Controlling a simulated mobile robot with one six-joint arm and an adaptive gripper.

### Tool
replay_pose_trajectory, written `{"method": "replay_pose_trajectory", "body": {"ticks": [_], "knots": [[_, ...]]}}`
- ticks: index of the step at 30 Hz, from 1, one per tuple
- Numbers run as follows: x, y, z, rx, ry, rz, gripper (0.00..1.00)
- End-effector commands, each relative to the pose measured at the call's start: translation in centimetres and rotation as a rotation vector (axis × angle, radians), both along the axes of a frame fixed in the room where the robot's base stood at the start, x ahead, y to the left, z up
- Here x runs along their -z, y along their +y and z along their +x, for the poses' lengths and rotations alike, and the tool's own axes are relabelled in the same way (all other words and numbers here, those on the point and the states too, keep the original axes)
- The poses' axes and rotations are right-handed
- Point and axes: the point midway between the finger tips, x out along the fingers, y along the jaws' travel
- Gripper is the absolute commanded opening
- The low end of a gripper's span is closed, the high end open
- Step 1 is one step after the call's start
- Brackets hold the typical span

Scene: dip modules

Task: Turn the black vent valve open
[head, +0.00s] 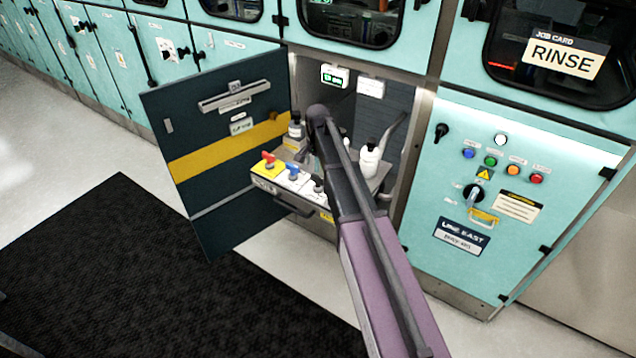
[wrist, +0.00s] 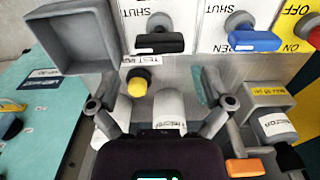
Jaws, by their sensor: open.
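The black vent valve (wrist: 158,42) shows at the top of the wrist view, upside down. Its black bar lies across the picture on a white plate, with the word SHUT beside it. In the head view the valve (head: 318,186) is at the right end of the valve row, beside my arm. My gripper (wrist: 160,78) is open and empty, its fingers spread either side of a yellow knob and a white bottle. The black handle lies beyond the fingertips, apart from them. In the head view my arm hides most of the gripper.
A blue valve (head: 293,171) and a red valve (head: 268,157) sit left of the black one. The dark cabinet door (head: 215,185) is open on the left. Floor ahead is clear.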

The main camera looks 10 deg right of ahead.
Motion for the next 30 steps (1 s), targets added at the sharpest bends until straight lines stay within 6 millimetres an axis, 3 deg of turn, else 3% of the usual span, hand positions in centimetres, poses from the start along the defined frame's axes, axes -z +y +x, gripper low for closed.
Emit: {"method": "replay_pose_trajectory", "body": {"ticks": [15,30], "knots": [[4.2,0.0,0.0,0.0,0.0,0.0,1.0],[5.2,0.0,0.0,0.0,0.0,0.0,1.0]]}}
